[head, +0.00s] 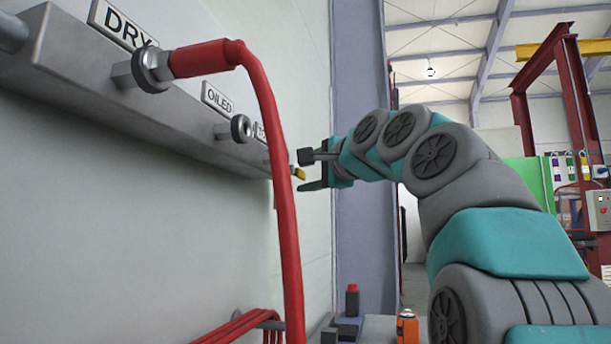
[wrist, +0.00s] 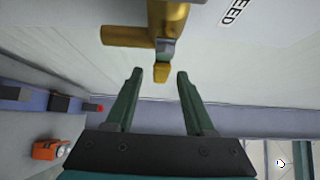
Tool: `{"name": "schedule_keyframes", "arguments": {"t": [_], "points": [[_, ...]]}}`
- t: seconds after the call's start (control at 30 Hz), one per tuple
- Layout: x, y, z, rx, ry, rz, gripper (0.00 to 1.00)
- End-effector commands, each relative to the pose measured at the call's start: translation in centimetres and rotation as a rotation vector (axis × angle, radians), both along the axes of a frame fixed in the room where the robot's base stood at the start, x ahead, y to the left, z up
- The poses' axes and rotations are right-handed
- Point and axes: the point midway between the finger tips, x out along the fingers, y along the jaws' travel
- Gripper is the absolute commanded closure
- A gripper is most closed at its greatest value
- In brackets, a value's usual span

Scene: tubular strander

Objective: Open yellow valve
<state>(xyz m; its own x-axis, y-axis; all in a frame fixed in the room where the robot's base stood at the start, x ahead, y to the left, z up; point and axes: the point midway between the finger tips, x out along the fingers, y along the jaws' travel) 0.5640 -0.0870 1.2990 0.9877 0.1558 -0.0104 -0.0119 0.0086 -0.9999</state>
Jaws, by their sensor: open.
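The yellow valve shows in the wrist view as a brass-yellow body (wrist: 168,25) with a stub to the left and a small yellow-tipped handle (wrist: 161,72) pointing at my gripper. In the head view only a small yellow end (head: 299,173) shows, partly behind the red hose. My gripper (head: 308,171) is open at the wall side. In the wrist view its two fingertips (wrist: 159,75) stand on either side of the handle's tip, with a gap on both sides. No contact is visible.
A red hose (head: 284,200) hangs from the DRY fitting (head: 142,70) in front of the valve in the head view. A grey manifold bar (head: 100,90) carries the OILED fitting (head: 233,129). An orange item (head: 407,326) stands below.

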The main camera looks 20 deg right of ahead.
Motion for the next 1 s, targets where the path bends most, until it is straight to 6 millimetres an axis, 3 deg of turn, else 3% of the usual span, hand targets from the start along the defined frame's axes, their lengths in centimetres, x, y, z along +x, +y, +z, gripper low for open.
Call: {"name": "schedule_keyframes", "arguments": {"t": [0.5,1.0], "points": [[-6.7,-1.1,0.0,0.001,0.0,-0.001,0.46],[-7.0,-1.2,0.0,0.001,0.002,0.0,0.46]]}}
